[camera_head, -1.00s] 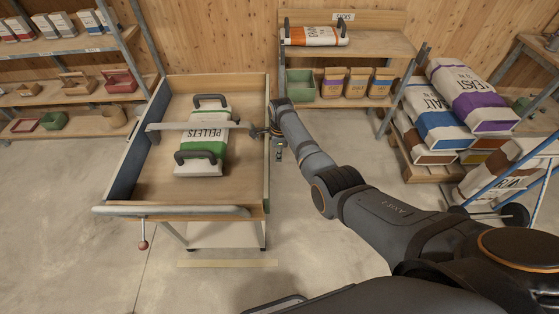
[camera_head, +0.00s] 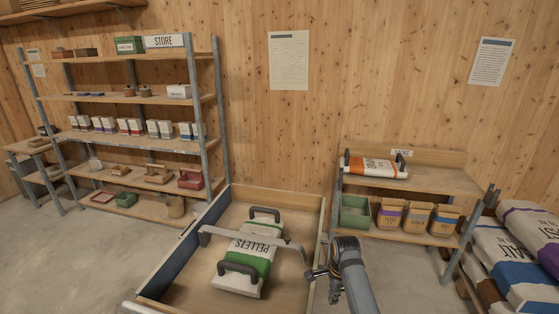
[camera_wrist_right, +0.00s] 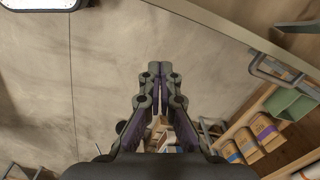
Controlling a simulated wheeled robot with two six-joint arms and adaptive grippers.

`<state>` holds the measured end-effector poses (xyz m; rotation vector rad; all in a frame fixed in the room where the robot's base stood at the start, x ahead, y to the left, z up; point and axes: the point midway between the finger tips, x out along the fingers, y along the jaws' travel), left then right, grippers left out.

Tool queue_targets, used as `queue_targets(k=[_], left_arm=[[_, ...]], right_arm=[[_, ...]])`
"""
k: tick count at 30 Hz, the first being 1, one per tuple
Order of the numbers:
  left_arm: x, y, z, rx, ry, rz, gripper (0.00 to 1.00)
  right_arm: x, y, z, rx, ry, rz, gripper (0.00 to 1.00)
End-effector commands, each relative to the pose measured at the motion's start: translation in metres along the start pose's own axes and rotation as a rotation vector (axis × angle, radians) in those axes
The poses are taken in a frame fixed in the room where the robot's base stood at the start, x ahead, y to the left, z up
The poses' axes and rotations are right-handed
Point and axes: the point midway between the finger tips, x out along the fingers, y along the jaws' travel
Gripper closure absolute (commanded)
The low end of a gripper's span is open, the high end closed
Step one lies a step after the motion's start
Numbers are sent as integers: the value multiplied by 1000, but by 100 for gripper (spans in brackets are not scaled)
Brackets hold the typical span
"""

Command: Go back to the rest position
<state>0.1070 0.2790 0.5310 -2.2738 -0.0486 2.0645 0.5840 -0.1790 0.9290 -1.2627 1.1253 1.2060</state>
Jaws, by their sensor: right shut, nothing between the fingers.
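A white and green PELLETS sack (camera_head: 262,246) with two dark handles lies inside the box, apart from the gripper. My left gripper is not in view.
A SACKS shelf (camera_head: 440,181) stands at the right with an orange and white sack (camera_head: 375,168), a green bin (camera_head: 355,213) and small brown sacks. Large sacks (camera_head: 525,265) are piled at far right. A STORE rack (camera_head: 130,95) stands at the back left.

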Motion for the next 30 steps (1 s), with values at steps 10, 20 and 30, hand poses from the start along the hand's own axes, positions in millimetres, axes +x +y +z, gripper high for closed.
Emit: queue_targets(k=[10,20,30], left_arm=[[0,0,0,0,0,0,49],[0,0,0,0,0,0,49],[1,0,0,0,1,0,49]], right_arm=[[16,164,-50,-898,146,-94,100],[-24,238,-50,-1378,243,-105,100],[-16,262,-50,-1600,274,-94,100]])
